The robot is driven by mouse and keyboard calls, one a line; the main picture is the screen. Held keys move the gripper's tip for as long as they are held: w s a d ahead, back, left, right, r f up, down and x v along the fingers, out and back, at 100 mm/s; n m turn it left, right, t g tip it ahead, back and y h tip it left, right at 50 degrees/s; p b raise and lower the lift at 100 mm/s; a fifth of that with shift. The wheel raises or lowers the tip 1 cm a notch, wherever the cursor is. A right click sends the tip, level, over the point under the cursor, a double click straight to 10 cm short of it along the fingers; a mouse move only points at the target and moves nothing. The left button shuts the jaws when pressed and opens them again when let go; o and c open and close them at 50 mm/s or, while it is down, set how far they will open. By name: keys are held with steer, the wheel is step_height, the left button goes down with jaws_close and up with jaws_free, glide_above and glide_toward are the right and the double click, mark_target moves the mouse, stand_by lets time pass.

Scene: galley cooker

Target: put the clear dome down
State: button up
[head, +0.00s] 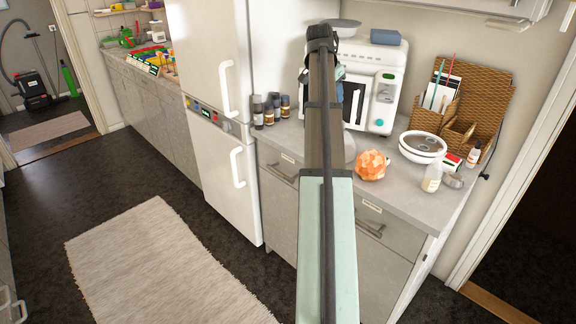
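My arm reaches away from the camera over the counter (400,185), in front of the white microwave (385,95). My gripper's fingers are hidden behind my own arm, so I cannot see whether they hold anything. A pale, rounded, see-through edge (350,148) shows just right of my arm above the counter. It may be part of the clear dome, but most of it is hidden, and I cannot tell whether it touches the counter.
An orange faceted lump (371,165) sits close right of my arm. Beyond it are a white round dish (423,147), a small bottle (432,178) and wicker holders (433,118). Small dark jars (270,110) stand left, by the fridge (215,95). Bare counter shows along the front right.

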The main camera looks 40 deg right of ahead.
steer(key=w+a+f+n+y, duration=0.1)
steer(key=w+a+f, duration=0.2)
steer(key=f, duration=0.5)
steer(key=w+a+f+n, duration=0.2)
steer(key=w+a+f, duration=0.15)
steer(key=f, duration=0.35)
steer(key=a+f+n+g+y, duration=0.1)
steer(key=a+f+n, duration=0.2)
steer(key=a+f, duration=1.15)
steer(key=a+f+n+g+y, duration=0.1)
steer(key=a+f+n+y, duration=0.15)
steer(key=a+f, duration=1.2)
steer(key=s+a+f+n+g, duration=0.1)
steer(key=s+a+f+n, duration=0.2)
steer(key=s+a+f, duration=0.55)
steer(key=s+a+f+n+g, duration=0.15)
steer(key=s+a+f, duration=0.4)
steer(key=f, duration=0.65)
steer(key=s+a+f+n+g, duration=0.1)
steer(key=s+a+f, duration=0.3)
steer(key=s, duration=0.6)
steer(key=s+a+f+n+g, duration=0.1)
steer(key=s+a+f+n, duration=0.2)
steer(key=s+a, duration=0.4)
steer(key=s+n, duration=0.1)
steer(key=s, duration=0.2)
steer(key=shift+s+f, duration=0.25)
steer(key=shift+f, duration=0.1)
